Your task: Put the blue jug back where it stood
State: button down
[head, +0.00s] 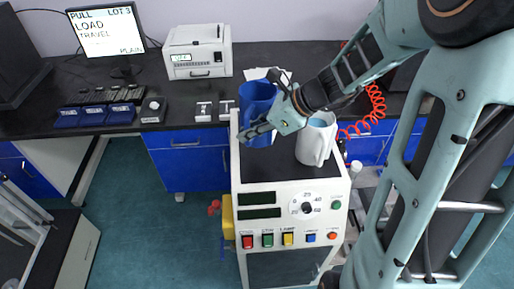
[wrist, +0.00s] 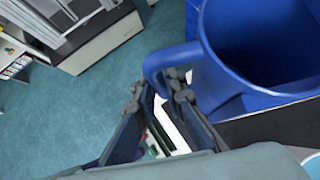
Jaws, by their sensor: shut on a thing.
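The blue jug (head: 257,100) is upright at the left side of the black top of the white rheometer cabinet (head: 291,202). My gripper (head: 254,135) is at its lower front left in the head view and partly covers it. In the wrist view the blue jug (wrist: 262,50) fills the upper right, and my gripper (wrist: 160,92) is shut on its handle (wrist: 160,62). The jug's base is partly hidden, so I cannot tell whether it touches the top. A white jug (head: 316,142) stands on the same top, to the right of the blue one.
A red coiled cord (head: 376,103) hangs at the right. A yellow box (head: 228,216) is on the cabinet's left side. Open floor lies to the left.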

jog(key=shift+w, duration=0.25)
jog(key=shift+f, duration=0.35)
notch_tip(320, 180, down, 9)
jog(key=shift+b, duration=0.45)
jog(key=c, duration=2.5)
grip_release()
jog(key=shift+f, duration=0.25)
jog(key=o, duration=0.5)
jog(key=shift+s+r, duration=0.1)
